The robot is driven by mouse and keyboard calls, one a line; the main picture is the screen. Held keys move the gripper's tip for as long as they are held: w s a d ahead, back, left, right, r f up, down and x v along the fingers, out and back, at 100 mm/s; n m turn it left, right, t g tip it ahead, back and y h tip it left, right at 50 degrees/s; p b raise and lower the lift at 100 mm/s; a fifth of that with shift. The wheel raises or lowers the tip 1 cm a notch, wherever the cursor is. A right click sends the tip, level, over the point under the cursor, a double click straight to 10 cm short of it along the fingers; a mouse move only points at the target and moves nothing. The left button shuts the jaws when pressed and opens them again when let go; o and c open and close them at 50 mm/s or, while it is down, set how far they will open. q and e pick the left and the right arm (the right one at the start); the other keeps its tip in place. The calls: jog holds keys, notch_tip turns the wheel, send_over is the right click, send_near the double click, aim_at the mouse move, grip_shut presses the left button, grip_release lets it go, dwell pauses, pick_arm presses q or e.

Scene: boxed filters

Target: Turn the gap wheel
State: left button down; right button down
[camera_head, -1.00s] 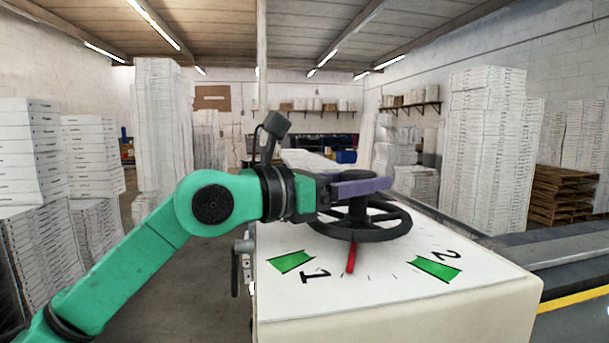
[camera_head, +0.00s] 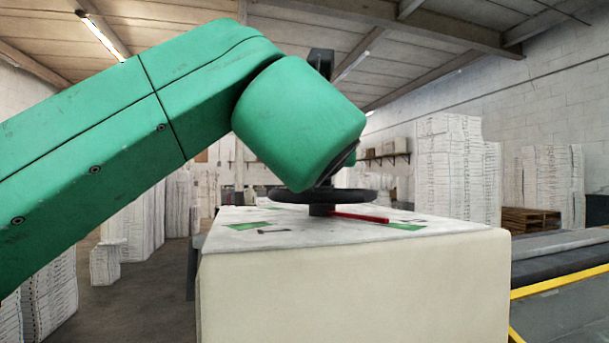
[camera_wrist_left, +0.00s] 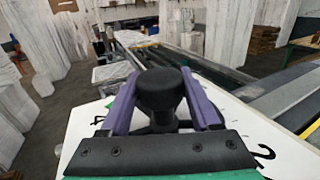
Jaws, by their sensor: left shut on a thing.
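The black gap wheel (camera_head: 290,195) sits flat on its hub above the white top of a cream box (camera_head: 350,290). The red pointer (camera_head: 360,217) under it points right, its tip close to the right green mark (camera_head: 408,227). The left green mark (camera_head: 252,226) lies on the other side of the hub. In the wrist view, the purple fingers of my left gripper (camera_wrist_left: 160,82) are shut on the wheel's round black knob (camera_wrist_left: 160,92), one on each side. In the head view my green left arm hides that gripper and part of the wheel. My right gripper is out of view.
A dark conveyor (camera_head: 560,265) with a yellow edge runs along the right of the box. Stacks of white boxes (camera_head: 450,170) and a brown pallet pile (camera_head: 530,220) stand behind. Open floor (camera_head: 130,300) shows at left.

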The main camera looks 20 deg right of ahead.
aim_at(324, 191)
pick_arm(q)
jog(key=shift+n+t+y, duration=0.3)
jog(key=shift+n+y, duration=0.1)
jog(key=shift+y, duration=0.2)
jog(key=shift+c, duration=0.6)
grip_release()
jog(key=shift+s+a+f+b, duration=0.15)
jog(key=shift+s+b, duration=0.1)
jog(key=shift+b, duration=0.2)
jog(key=b+v, duration=0.3)
jog(key=v, duration=0.3)
jog(key=shift+s+f, duration=0.1)
jog(key=shift+f, duration=0.1)
jog(key=v, duration=0.2)
jog(key=b+v, duration=0.1)
jog(key=v, duration=0.2)
jog(key=b+v, duration=0.1)
jog(key=v, duration=0.2)
jog(key=shift+r, duration=0.35)
